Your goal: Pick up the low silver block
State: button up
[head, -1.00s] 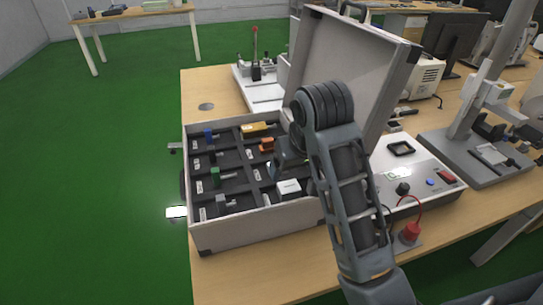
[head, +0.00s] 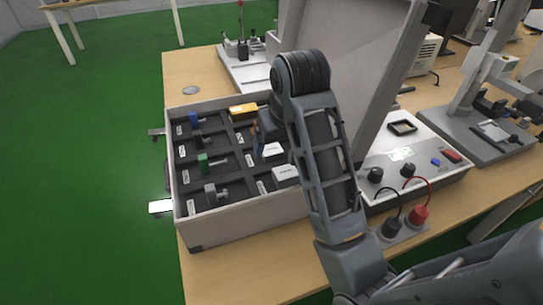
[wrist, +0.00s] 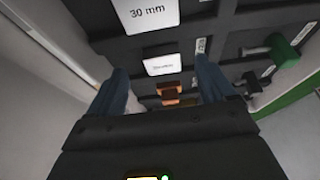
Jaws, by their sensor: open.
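A low silver-grey block (head: 211,193) lies in the front left compartment of the open case (head: 240,222). A second, darker grey piece (head: 197,139) lies farther back in the same column, between a blue and a green block. I cannot tell for sure which is the low silver block. My gripper (head: 260,135) is over the case's right column, to the right of both grey pieces, and partly hidden by my arm. In the wrist view, my gripper's fingers (wrist: 160,72) are apart and empty, with an orange block (wrist: 170,93) beyond them.
The raised lid (head: 345,70) stands behind my arm. A panel with knobs and cables (head: 410,165) is at right.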

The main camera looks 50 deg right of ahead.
aim_at(273, 153)
jog(key=x, duration=0.3)
jog(key=shift+w+f, duration=0.2)
jog(key=shift+f, duration=0.15)
jog(key=shift+c, duration=0.3)
jog(key=c, duration=1.1)
jog(key=shift+r, duration=0.15)
notch_tip(273, 153, up, 10)
jog(key=p, duration=0.7)
jog(key=shift+s, duration=0.1)
